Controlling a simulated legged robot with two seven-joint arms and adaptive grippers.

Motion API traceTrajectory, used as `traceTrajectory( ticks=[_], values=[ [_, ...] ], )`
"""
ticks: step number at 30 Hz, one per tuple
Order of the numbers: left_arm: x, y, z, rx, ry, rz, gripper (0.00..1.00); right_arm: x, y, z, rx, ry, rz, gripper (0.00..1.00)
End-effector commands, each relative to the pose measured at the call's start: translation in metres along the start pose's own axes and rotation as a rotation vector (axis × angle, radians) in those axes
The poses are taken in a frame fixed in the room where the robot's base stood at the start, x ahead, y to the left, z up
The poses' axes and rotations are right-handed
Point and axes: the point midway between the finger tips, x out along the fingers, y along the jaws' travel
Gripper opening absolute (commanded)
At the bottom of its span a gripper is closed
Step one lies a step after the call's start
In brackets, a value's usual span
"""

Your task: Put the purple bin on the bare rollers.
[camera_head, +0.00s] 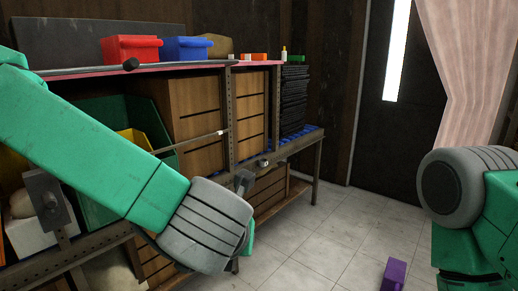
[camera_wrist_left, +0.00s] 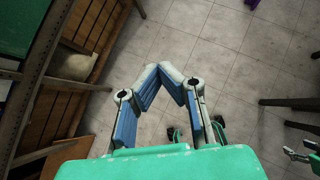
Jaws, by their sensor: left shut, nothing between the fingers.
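The purple bin (camera_head: 394,275) shows at the bottom right of the head view against the tiled floor, its lower part cut off. A purple sliver of it shows at the top edge of the wrist view (camera_wrist_left: 252,3). Blue rollers (camera_head: 302,139) show on the rack's middle level, partly under a stack of black trays; the right end looks bare. My left gripper (camera_wrist_left: 170,76) is shut and empty over the floor, apart from the bin; the forearm hides it in the head view. Part of what seems my right gripper (camera_wrist_left: 304,150) shows at the wrist view's right edge, its jaws unclear.
The metal rack (camera_head: 318,160) runs along the left, with brown boxes (camera_head: 252,112) on it. A red bin (camera_head: 131,48) and a blue bin (camera_head: 187,48) stand on its top shelf. A curtain (camera_head: 460,70) hangs at right.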

Motion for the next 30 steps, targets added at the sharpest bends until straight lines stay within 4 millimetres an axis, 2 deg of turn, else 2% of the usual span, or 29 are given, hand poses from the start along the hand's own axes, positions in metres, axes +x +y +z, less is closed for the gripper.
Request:
traceTrajectory(
  ticks=[9,18,30],
  values=[
    [-0.026,0.043,-0.027,0.103,-0.003,-0.103,0.00,0.000,0.000,0.000,0.000,0.000,0.000,0.47],
    [-0.043,0.073,-0.046,0.176,-0.006,-0.175,0.00,0.000,0.000,0.000,0.000,0.000,0.000,0.47],
    [-0.049,0.081,-0.053,0.206,-0.007,-0.201,0.00,0.000,0.000,0.000,0.000,0.000,0.000,0.47]
  ],
)
